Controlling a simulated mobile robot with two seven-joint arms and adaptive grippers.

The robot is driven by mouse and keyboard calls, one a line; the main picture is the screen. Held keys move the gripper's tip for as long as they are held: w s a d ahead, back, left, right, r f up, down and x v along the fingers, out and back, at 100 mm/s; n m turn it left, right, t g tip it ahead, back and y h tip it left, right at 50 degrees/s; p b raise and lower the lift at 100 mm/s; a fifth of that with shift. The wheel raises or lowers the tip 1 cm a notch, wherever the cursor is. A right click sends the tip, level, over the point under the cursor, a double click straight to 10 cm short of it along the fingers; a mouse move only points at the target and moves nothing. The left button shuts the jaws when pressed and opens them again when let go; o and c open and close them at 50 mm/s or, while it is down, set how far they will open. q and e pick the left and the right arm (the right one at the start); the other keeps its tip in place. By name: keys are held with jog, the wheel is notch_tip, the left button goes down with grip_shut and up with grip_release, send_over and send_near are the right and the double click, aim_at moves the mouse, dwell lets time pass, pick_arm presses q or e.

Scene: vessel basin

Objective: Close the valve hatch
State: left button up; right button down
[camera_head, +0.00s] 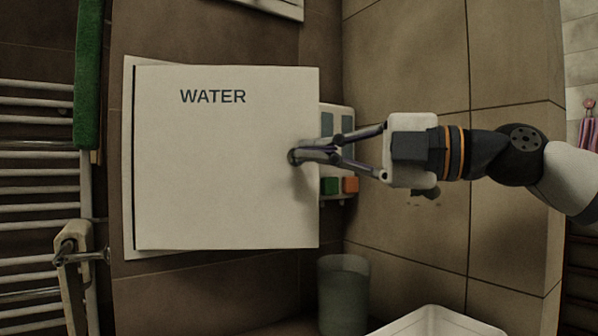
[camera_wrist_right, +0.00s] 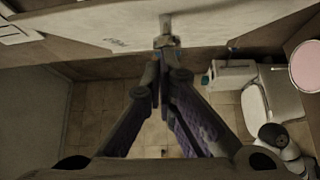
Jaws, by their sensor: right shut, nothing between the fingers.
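The valve hatch (camera_head: 225,180) is a white square door marked "WATER" on the brown tiled wall. It stands slightly off its white frame (camera_head: 128,160), with a dark gap along the left edge. My right gripper (camera_head: 296,156) is shut and empty, its fingertips at the right part of the door's face; I cannot tell whether they press on it. In the right wrist view the closed fingers (camera_wrist_right: 165,45) reach to the door's face (camera_wrist_right: 105,28), which is seen steeply from the side. My left gripper is not in view.
A panel with green and orange buttons (camera_head: 338,185) is behind the door's right edge. A towel rail (camera_head: 40,150) with a green towel (camera_head: 88,75) stands at left. A grey cup (camera_head: 342,295) and a white basin (camera_head: 435,322) are below.

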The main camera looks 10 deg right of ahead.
jog(key=shift+w+d+r, duration=0.1)
jog(key=shift+w+d, duration=0.15)
jog(key=shift+w, duration=0.9)
jog(key=shift+w+d, duration=0.25)
jog(key=shift+w, duration=0.85)
